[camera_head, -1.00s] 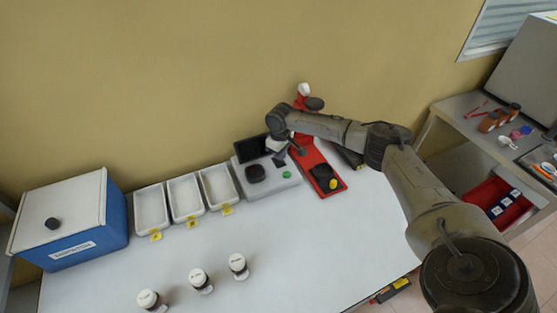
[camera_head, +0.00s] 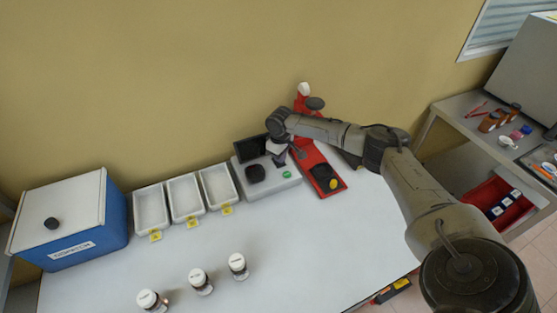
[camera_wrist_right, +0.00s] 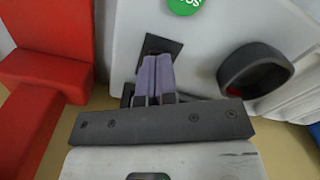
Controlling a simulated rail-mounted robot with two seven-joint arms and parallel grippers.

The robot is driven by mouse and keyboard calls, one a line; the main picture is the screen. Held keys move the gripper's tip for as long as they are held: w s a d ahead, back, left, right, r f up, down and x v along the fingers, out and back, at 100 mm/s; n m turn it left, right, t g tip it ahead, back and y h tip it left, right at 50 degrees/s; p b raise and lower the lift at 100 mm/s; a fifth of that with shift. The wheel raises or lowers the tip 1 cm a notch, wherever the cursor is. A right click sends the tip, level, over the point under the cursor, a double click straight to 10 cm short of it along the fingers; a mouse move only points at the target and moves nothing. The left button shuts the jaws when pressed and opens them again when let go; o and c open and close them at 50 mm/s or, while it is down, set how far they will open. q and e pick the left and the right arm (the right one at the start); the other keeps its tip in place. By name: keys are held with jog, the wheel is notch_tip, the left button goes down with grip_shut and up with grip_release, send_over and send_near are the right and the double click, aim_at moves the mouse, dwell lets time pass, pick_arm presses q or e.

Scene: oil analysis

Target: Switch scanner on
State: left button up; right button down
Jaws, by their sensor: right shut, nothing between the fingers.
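The scanner (camera_head: 287,183) is a pale grey device with a black screen (camera_head: 251,149), a round black well (camera_head: 256,173) and a green button (camera_head: 287,174). It stands at the back of the white table. My right gripper (camera_head: 281,160) is over its right rear part. In the right wrist view the shut, empty fingers (camera_wrist_right: 155,78) reach to a small black square switch (camera_wrist_right: 160,46) on the scanner's grey face (camera_wrist_right: 205,45). The fingers partly hide the switch, and I cannot tell whether they touch it. The green button (camera_wrist_right: 184,4) and the black well (camera_wrist_right: 256,70) also show there. My left gripper is out of view.
A red stand (camera_head: 311,160) with a black pad is close on the scanner's right. Three white trays (camera_head: 151,209) are on its left, beside a blue box (camera_head: 102,226). Three capped jars (camera_head: 199,281) stand near the front. The table's right front is clear.

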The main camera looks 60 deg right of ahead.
jog(key=shift+f, duration=0.45)
dwell(0.3)
jog(key=shift+r+p, duration=0.65)
jog(key=shift+p, duration=0.05)
notch_tip(320, 180, up, 6)
jog(key=p, duration=0.7)
jog(key=shift+f, duration=0.1)
